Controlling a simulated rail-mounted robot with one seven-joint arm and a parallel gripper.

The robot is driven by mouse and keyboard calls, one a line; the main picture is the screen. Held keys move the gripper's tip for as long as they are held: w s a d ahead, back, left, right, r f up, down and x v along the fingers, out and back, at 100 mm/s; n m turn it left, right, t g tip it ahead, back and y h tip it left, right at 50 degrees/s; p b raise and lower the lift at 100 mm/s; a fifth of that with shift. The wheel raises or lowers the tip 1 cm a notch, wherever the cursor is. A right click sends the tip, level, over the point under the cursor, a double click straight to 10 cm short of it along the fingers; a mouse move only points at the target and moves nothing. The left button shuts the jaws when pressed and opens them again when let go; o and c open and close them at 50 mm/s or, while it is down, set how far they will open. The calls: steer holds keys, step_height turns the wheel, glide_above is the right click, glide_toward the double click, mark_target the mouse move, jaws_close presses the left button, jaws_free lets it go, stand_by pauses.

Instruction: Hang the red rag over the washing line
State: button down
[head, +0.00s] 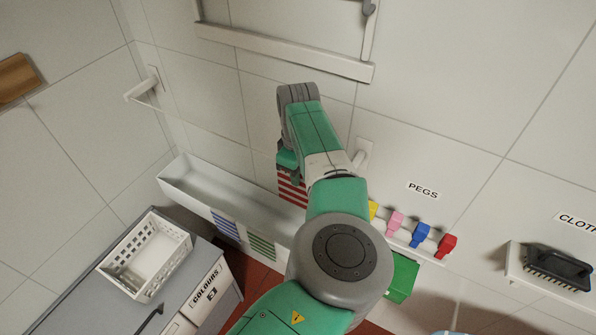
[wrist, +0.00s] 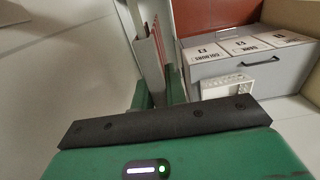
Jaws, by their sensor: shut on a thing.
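My gripper (head: 288,160) is up near the back wall in the head view, shut on the red rag (head: 292,188). The rag has red and white stripes and hangs below the fingers, partly hidden by my arm. In the wrist view the rag (wrist: 149,48) stands out from between my green fingers (wrist: 160,97), seen nearly edge-on. A left wall bracket (head: 140,90) and a right wall bracket (head: 362,156) stick out from the wall. The washing line between them is too thin or hidden to trace, so I cannot tell whether the rag touches it.
A long white trough (head: 185,187) runs below, with a blue-striped rag (head: 227,227) and a green-striped rag (head: 262,246) at its front. A white basket (head: 128,282) stands on a grey unit at left. Several coloured pegs (head: 420,235) and a brush (head: 558,268) are right.

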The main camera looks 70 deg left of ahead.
stand_by(0.3)
steer(key=c, duration=1.3)
jaws_free()
steer(key=shift+c, duration=0.2)
step_height(320, 180, up, 8)
steer(key=shift+f, duration=0.1)
